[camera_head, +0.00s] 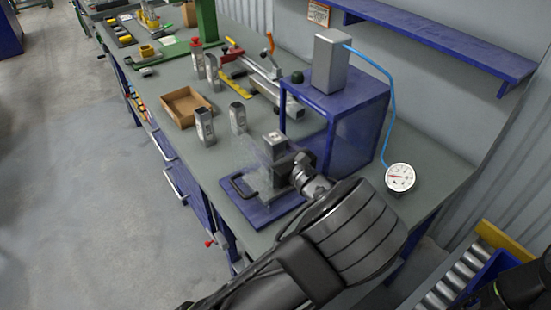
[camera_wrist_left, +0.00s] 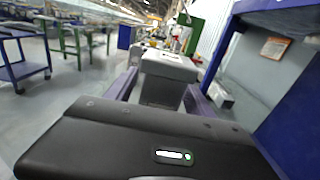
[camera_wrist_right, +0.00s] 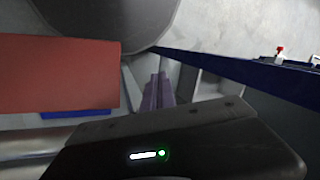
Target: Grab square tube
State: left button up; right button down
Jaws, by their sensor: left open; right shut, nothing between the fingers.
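A grey metal square tube (camera_head: 275,143) stands upright on a blue base plate (camera_head: 262,211) with a black handle, at the near part of the bench. My left gripper (camera_head: 283,162) is at this tube, and its arm hides part of it. In the left wrist view the tube's top (camera_wrist_left: 168,66) shows between the two open purple fingers (camera_wrist_left: 162,92); contact cannot be told. Other square tubes stand farther back, including one (camera_head: 204,127) and another (camera_head: 237,118). My right gripper (camera_wrist_right: 158,92) is shut and empty, away from the tubes.
A blue stand (camera_head: 350,120) with a grey block (camera_head: 330,62) on top is close right of the left gripper. A dial gauge (camera_head: 400,177) hangs on a blue hose. A cardboard box (camera_head: 186,106) and clamps (camera_head: 262,82) lie farther back. A roller conveyor (camera_head: 450,285) is at lower right.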

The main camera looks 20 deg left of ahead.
dwell(0.4)
pick_arm(q)
grip_shut()
dwell(0.5)
dwell(0.8)
